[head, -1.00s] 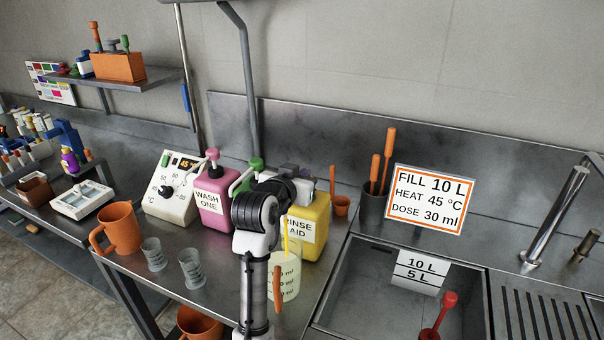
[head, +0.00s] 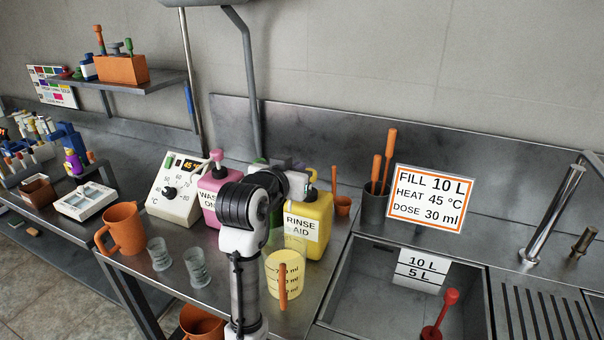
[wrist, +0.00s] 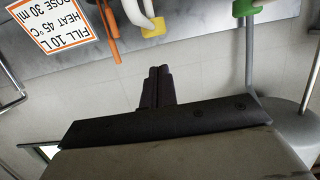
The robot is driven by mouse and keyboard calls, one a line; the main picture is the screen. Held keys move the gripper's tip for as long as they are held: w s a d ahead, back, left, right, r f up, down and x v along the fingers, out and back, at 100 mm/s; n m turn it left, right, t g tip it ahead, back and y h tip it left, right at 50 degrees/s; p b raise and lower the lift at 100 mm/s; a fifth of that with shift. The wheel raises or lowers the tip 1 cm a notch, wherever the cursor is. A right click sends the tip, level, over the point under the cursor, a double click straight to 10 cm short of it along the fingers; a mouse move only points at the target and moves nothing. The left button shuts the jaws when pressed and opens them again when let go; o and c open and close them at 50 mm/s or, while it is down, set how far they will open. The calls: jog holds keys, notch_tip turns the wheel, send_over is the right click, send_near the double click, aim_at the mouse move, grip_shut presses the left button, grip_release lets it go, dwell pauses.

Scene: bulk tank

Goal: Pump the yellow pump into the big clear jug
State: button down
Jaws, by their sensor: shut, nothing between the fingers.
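The yellow RINSE AID container (head: 318,222) stands on the steel counter, its top partly hidden by my arm. The big clear jug (head: 285,274) stands in front of it and holds yellow liquid; an orange handle is on its near side. My gripper (head: 300,187) is over the top of the yellow container. In the wrist view my gripper (wrist: 156,80) is shut and empty, with a yellow piece, probably of the pump (wrist: 153,28), just beyond the tips. I cannot tell whether they touch.
The pink WASH ONE container (head: 213,190) and a white temperature dial box (head: 170,195) stand to the left. An orange mug (head: 122,232) and two small clear cups (head: 195,268) are on the counter. A sink (head: 375,290) is at the right, beside a dosing sign (head: 430,198).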

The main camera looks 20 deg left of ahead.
jog(key=b+v, duration=0.1)
jog(key=v, duration=0.3)
jog(key=shift+s, duration=0.2)
jog(key=shift+r, duration=0.1)
dwell(0.6)
notch_tip(320, 180, up, 3)
jog(key=shift+f+b, duration=0.2)
jog(key=shift+b, duration=0.8)
jog(key=shift+f, duration=0.1)
